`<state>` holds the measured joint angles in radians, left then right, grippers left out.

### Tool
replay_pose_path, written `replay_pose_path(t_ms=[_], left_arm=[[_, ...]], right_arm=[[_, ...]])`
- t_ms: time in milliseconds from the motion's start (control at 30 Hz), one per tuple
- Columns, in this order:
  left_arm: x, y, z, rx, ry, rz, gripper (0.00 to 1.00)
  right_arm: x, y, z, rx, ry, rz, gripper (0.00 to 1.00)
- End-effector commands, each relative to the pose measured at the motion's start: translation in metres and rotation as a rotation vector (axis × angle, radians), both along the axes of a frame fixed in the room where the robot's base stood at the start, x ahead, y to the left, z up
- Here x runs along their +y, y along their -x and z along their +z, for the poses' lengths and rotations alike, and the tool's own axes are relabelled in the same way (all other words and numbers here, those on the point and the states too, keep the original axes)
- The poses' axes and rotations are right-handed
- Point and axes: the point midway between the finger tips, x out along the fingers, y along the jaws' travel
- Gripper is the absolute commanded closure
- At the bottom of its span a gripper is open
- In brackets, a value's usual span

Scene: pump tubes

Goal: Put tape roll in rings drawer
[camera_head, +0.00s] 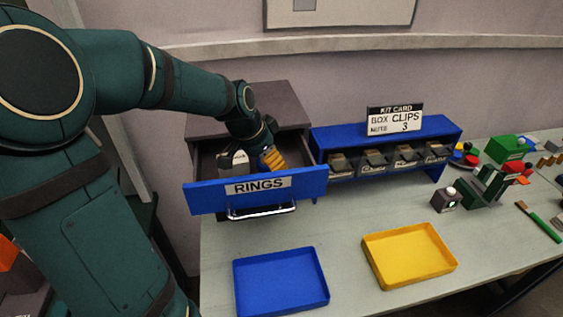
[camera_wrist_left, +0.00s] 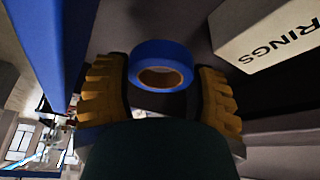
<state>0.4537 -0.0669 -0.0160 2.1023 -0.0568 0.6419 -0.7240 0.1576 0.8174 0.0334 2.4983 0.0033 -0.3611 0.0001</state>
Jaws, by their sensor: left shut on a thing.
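The rings drawer (camera_head: 255,190) is blue-fronted with a RINGS label and is pulled open from the dark cabinet (camera_head: 265,105). My left gripper (camera_head: 272,160) reaches down into the open drawer from above. In the left wrist view its yellow fingers (camera_wrist_left: 163,95) are shut on the tape roll (camera_wrist_left: 160,65), a blue ring with a brown core. The roll sits between the fingertips, over the dark drawer floor. The head view does not show the roll clearly; the gripper and drawer front hide it. My right gripper is not in view.
A pale box marked RINGS (camera_wrist_left: 265,35) lies inside the drawer beside the gripper. A blue tray (camera_head: 281,281) and a yellow tray (camera_head: 410,253) stand on the table in front. A blue bin rack (camera_head: 390,140) with a kit card stands right of the cabinet.

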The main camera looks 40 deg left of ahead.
Motion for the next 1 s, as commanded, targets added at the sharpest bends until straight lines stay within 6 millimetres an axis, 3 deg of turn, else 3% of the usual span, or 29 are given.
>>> replay_pose_path(t_ms=[200,467,600,967,1000], left_arm=[[-0.001,-0.003,-0.014,-0.001,0.0,-0.001,0.7],[-0.01,-0.041,-0.013,-0.001,0.001,-0.003,0.7],[-0.01,-0.039,-0.026,0.001,0.001,0.001,0.7],[-0.009,-0.039,-0.03,-0.001,0.0,0.0,0.7],[-0.009,-0.039,-0.029,-0.001,0.0,0.0,0.25]], right_arm=[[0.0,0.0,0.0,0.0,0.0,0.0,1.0],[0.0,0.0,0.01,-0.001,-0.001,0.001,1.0],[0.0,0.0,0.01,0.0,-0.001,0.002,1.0],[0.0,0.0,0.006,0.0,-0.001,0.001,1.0],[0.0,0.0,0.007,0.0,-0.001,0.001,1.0]])
